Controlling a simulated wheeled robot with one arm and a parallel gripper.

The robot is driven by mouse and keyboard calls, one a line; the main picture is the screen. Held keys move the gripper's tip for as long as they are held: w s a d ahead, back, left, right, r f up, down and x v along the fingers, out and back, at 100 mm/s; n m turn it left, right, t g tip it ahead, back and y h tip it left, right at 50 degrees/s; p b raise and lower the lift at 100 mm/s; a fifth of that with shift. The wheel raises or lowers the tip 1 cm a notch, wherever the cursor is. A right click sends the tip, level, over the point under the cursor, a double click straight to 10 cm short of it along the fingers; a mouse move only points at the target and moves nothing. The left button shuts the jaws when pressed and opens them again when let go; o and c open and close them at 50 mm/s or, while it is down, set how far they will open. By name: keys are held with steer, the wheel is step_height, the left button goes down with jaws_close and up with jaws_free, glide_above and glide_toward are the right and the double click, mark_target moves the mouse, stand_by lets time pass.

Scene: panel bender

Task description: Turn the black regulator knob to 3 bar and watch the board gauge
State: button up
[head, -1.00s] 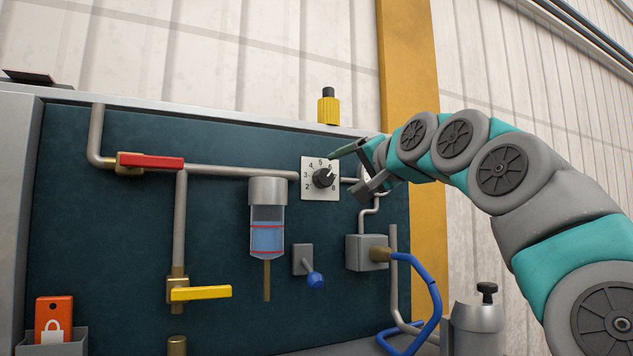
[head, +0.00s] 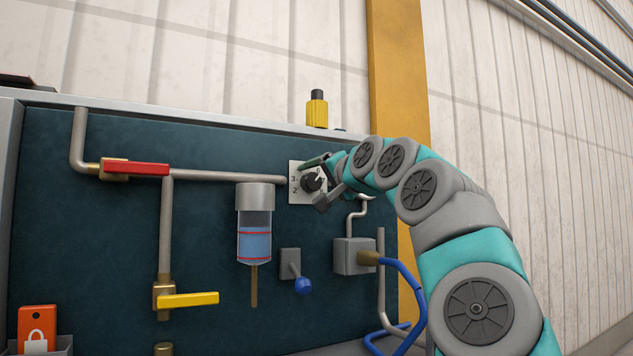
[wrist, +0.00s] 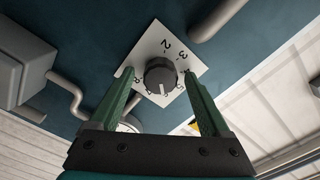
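The black regulator knob (head: 313,180) sits on a white numbered dial plate (head: 295,184) on the dark teal board. In the head view its white mark points up and to the right. In the wrist view the knob (wrist: 160,76) is between my fingers, its mark towards my palm, away from the visible 2 and 3. My gripper (head: 319,181) is open, one finger on each side of the knob; gaps show beside it in the wrist view (wrist: 158,76). My fingers cover other dial numbers. No gauge face is readable; a pale rounded edge shows behind my gripper in the wrist view.
A red-handled valve (head: 136,169), a yellow-handled valve (head: 188,300), a filter bowl (head: 254,235) and a blue-knobbed lever (head: 302,285) are left of or below the knob. A grey box (head: 352,256) with a blue hose (head: 414,277) is below my gripper.

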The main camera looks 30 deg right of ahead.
jaws_close()
stand_by(0.4)
steer(key=shift+n, duration=0.3)
steer(key=n, duration=1.1)
steer(key=shift+n, duration=0.4)
steer(key=n, duration=1.1)
steer(key=shift+n, duration=0.3)
